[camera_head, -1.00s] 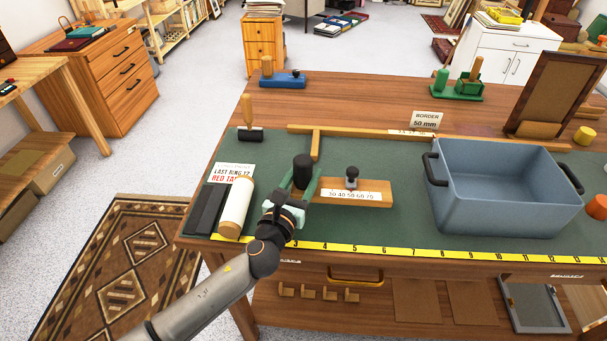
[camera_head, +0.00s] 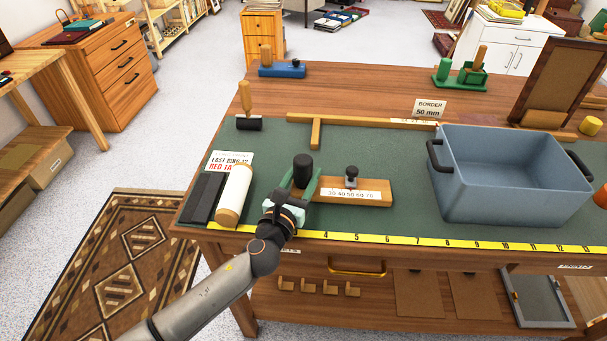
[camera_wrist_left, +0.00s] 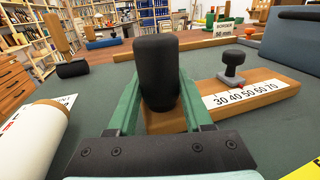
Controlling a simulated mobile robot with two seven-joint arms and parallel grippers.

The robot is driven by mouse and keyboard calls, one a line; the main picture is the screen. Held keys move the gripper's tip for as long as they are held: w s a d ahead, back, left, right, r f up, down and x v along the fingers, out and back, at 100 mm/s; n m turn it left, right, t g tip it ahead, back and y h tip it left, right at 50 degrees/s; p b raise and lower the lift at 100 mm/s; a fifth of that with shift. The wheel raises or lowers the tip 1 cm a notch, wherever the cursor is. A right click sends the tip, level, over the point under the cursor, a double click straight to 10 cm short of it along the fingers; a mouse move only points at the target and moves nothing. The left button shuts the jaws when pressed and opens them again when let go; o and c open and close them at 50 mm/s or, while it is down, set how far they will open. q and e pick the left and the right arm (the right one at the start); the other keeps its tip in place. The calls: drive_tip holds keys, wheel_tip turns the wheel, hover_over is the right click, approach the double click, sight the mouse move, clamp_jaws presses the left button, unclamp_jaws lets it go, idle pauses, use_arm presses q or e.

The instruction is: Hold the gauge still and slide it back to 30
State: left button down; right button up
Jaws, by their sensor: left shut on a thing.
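The gauge is a wooden block (camera_head: 376,186) with a black upright handle (camera_head: 302,162) at its left end. It lies flat on the green mat. A white scale (camera_head: 350,194) reads 30 to 70. A slider with a dark knob (camera_head: 351,171) stands behind the scale. In the left wrist view the slider knob (camera_wrist_left: 234,58) has a small red mark at its base, near 40; the exact reading is unclear. My left gripper (camera_head: 300,186) is shut on the black handle; its green fingers flank the handle (camera_wrist_left: 158,72) in the left wrist view. My right gripper is out of view.
A blue-grey bin (camera_head: 510,190) stands right of the gauge. A cream roll (camera_head: 234,195) and black bars (camera_head: 205,197) lie left of my gripper. A wooden T-square (camera_head: 360,122) lies behind. A yellow ruler (camera_head: 400,239) runs along the front edge. Mat around the slider is clear.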

sight(358, 189)
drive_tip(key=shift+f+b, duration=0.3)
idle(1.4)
